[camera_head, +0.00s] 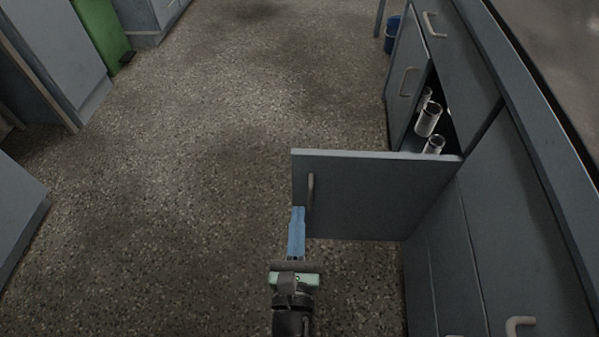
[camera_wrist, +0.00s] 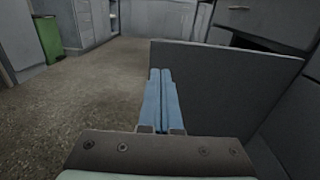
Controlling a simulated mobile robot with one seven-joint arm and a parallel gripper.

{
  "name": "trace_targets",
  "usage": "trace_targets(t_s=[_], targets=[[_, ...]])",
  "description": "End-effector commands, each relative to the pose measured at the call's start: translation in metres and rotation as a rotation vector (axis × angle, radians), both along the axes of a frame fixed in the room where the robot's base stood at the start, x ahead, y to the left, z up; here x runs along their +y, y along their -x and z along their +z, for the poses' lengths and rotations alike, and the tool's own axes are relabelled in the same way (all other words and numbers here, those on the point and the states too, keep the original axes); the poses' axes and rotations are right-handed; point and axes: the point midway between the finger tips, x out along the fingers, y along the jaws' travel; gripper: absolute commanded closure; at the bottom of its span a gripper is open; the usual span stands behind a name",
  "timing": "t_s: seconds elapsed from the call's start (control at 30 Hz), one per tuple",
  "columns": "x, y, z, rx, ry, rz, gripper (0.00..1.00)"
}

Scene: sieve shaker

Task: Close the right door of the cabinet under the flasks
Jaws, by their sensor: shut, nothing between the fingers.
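The cabinet's right door (camera_head: 362,200) stands wide open, sticking out to the left from the cabinet front. A curved handle (camera_head: 311,191) is near its free left edge. The door (camera_wrist: 225,95) also fills the middle right of the wrist view. My gripper (camera_head: 298,212) has blue fingers, shut and empty. It is close to the door's near face, by the lower end of the handle; I cannot tell whether it touches. In the wrist view the fingertips (camera_wrist: 160,72) overlap the door's left part. Metal and glass containers (camera_head: 428,120) stand inside the open cabinet.
The cabinet's other door (camera_head: 406,72) is beyond the opening and looks shut. A drawer (camera_head: 440,40) and a worktop (camera_head: 545,140) are above. A blue bin (camera_head: 391,35) stands at the far end. Speckled floor (camera_head: 190,180) is clear on the left. A green bin (camera_head: 101,30) stands far left.

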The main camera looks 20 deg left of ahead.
Motion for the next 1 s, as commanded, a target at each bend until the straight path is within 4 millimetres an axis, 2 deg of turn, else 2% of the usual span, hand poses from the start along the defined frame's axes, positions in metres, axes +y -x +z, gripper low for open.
trace_targets(t_s=[0.2,0.5,0.7,1.0], targets=[[0.014,-0.041,0.0,-0.003,-0.002,0.002,1.0],[0.03,-0.087,0.0,-0.001,-0.003,0.0,1.0],[0.034,-0.102,0.0,0.001,-0.003,-0.001,1.0],[0.035,-0.105,0.0,0.001,-0.003,-0.002,1.0]])
